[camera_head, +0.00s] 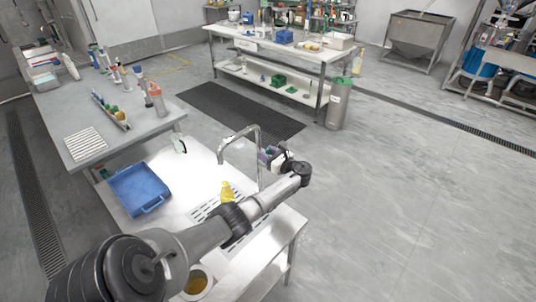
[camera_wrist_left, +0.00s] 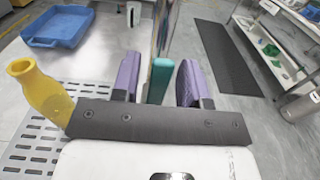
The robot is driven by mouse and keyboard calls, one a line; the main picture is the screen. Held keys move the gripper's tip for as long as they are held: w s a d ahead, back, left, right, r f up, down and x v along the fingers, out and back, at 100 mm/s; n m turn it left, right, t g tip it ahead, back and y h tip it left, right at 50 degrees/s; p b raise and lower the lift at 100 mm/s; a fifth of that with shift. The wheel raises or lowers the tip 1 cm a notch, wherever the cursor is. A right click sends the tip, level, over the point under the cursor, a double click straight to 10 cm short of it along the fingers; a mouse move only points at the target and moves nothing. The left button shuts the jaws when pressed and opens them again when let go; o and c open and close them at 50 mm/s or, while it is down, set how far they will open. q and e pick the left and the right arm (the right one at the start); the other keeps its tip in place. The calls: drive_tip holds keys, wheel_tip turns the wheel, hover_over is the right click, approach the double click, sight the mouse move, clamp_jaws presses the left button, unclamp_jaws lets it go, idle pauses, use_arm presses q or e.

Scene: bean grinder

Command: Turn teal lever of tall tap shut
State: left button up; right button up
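The tall tap (camera_head: 240,134) is a chrome gooseneck that rises from the steel sink table. It also shows as a shiny upright post in the left wrist view (camera_wrist_left: 165,28). Its teal lever (camera_wrist_left: 160,82) stands upright between the two purple fingers of my left gripper (camera_wrist_left: 157,74). The fingers are apart, with a narrow gap visible on each side of the lever. In the head view my left gripper (camera_head: 270,154) is beside the tap's post, and the lever is not clearly visible there. My right gripper is in neither view.
A yellow bottle (camera_head: 227,192) stands on the slotted drain near my left arm; it also shows in the wrist view (camera_wrist_left: 40,90). A blue tray (camera_head: 141,187) lies left of the tap. A grey side table (camera_head: 110,115) holds bottles. Open floor lies to the right.

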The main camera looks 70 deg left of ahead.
use_arm(q)
drive_tip(key=shift+o, duration=0.2)
drive_tip(key=p+v, duration=0.1)
drive_tip(key=v, duration=1.3)
drive_tip(key=shift+a, duration=0.1)
idle(0.4)
